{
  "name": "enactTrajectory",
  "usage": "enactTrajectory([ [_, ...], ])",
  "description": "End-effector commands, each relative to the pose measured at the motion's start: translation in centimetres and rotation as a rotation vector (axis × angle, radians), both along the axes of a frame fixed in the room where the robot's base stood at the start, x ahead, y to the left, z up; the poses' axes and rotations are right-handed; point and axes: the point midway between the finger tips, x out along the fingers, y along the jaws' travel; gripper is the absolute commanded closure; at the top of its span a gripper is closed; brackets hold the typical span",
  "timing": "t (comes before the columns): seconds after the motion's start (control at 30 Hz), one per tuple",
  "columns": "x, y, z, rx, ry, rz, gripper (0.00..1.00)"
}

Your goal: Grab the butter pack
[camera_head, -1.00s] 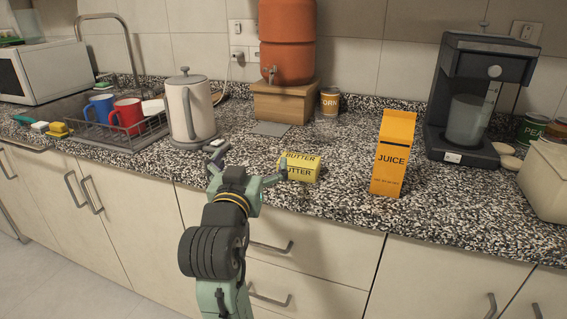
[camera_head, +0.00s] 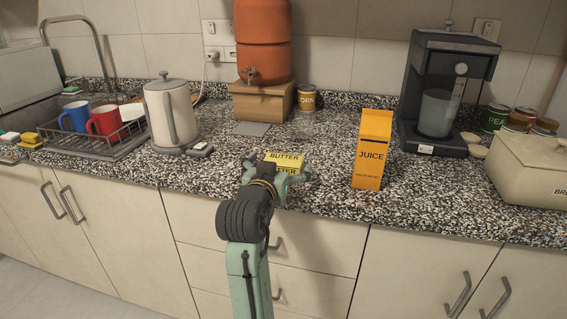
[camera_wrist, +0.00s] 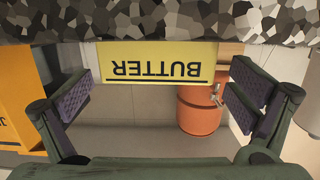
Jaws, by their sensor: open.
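The butter pack (camera_head: 285,160) is a yellow box with black lettering, lying on the speckled counter near its front edge. My gripper (camera_head: 279,168) is open in front of it and hides part of its front. In the wrist view the butter pack (camera_wrist: 157,66) appears upside down, ahead of and between the two spread fingers (camera_wrist: 160,102). The fingers look apart from the pack, with nothing held between them.
An orange juice carton (camera_head: 372,150) stands to the right of the pack. A kettle (camera_head: 172,112) stands to the left, and a wooden box (camera_head: 262,102) under an orange dispenser (camera_head: 262,40) is behind. The counter (camera_head: 320,145) between pack and carton is clear.

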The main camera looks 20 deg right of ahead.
Motion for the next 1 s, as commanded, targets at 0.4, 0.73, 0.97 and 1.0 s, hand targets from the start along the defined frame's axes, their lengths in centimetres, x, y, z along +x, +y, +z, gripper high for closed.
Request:
enactTrajectory([
  [0.4, 2.4, -1.8, -0.4, -0.001, -0.001, 0.000, 0.00],
  [0.73, 2.4, -1.8, -0.4, -0.001, 0.000, 0.000, 0.17],
  [0.97, 2.4, -1.8, -0.4, -0.001, 0.000, 0.000, 0.33],
  [1.0, 2.4, -1.8, -0.4, -0.001, 0.000, 0.000, 0.35],
])
